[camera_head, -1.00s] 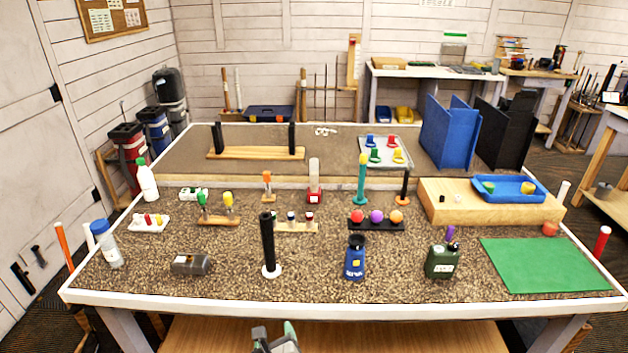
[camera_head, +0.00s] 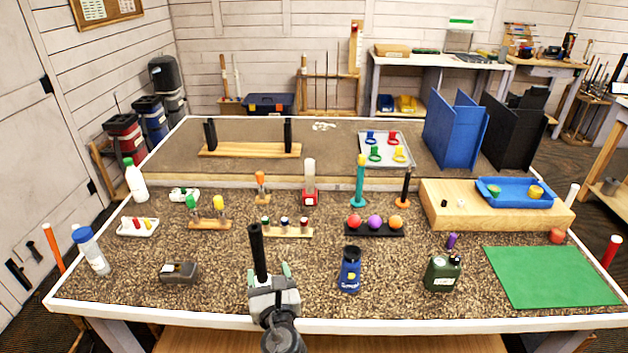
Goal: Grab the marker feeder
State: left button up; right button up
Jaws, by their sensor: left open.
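My left gripper (camera_head: 269,275) is low at the front edge of the table, open, in front of an upright black grip (camera_head: 258,252). It hides the grip's lower part and white base; I cannot tell whether the fingers touch the grip. No label for the marker feeder is readable. A red base with an upright pale tube (camera_head: 310,182) stands at mid-table, farther back and right of my gripper, and looks most like a feeder. Nothing visible is held. My right gripper is not in view.
A blue bottle (camera_head: 349,271) and a dark green canister (camera_head: 443,274) stand right of my gripper. A grey block (camera_head: 180,272) lies left. Wooden holders with small coloured pieces (camera_head: 286,232) and a black ball rack (camera_head: 375,229) stand between. A green mat (camera_head: 552,277) lies right.

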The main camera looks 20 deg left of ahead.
aim_at(309, 191)
jog(key=i, duration=1.2)
